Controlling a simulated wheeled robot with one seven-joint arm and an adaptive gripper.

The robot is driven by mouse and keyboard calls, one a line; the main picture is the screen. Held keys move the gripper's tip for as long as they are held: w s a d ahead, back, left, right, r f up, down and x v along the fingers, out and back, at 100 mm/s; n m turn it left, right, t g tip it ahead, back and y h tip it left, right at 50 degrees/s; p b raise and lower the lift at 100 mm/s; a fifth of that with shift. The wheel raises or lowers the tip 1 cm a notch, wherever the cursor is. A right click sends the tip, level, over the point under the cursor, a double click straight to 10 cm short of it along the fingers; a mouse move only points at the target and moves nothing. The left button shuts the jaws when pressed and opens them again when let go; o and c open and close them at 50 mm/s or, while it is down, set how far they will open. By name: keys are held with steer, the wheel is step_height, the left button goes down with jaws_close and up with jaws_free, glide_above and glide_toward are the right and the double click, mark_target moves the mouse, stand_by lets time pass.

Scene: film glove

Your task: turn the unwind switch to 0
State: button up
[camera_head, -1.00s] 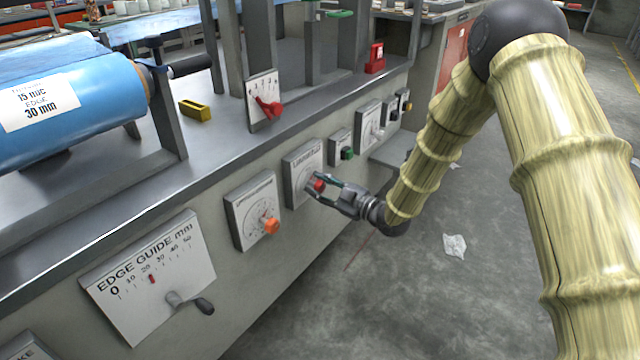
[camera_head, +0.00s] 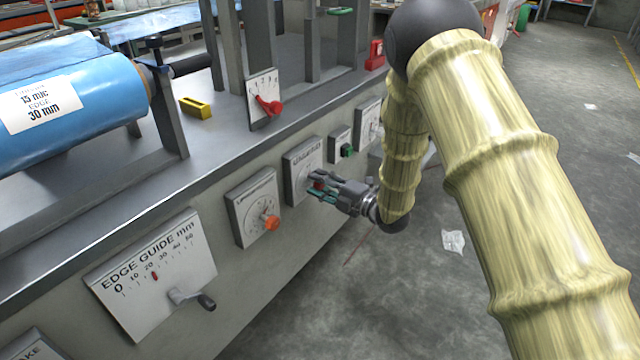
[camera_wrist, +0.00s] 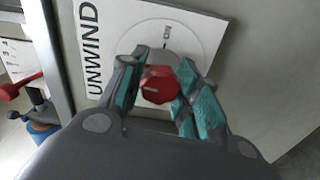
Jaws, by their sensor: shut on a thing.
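The unwind switch is a white panel (camera_head: 296,163) on the machine's front side. In the wrist view the panel (camera_wrist: 125,24) carries the word UNWIND beside a round dial. Its red knob (camera_wrist: 158,85) sits between the two teal-padded fingers of my gripper (camera_wrist: 157,78). In the head view my gripper (camera_head: 316,188) is shut on the red knob, rolled, with the fingers hiding most of it.
An orange-knobbed dial panel (camera_head: 252,207) is left of the switch, and a green-knobbed panel (camera_head: 340,146) is right. Farther left is the edge guide panel (camera_head: 150,270) with a projecting handle. A red-lever gauge (camera_head: 263,99) stands above. Open floor (camera_head: 380,290) lies in front.

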steer(key=shift+n, duration=0.7)
steer(key=o, duration=1)
steer(key=v, duration=1.2)
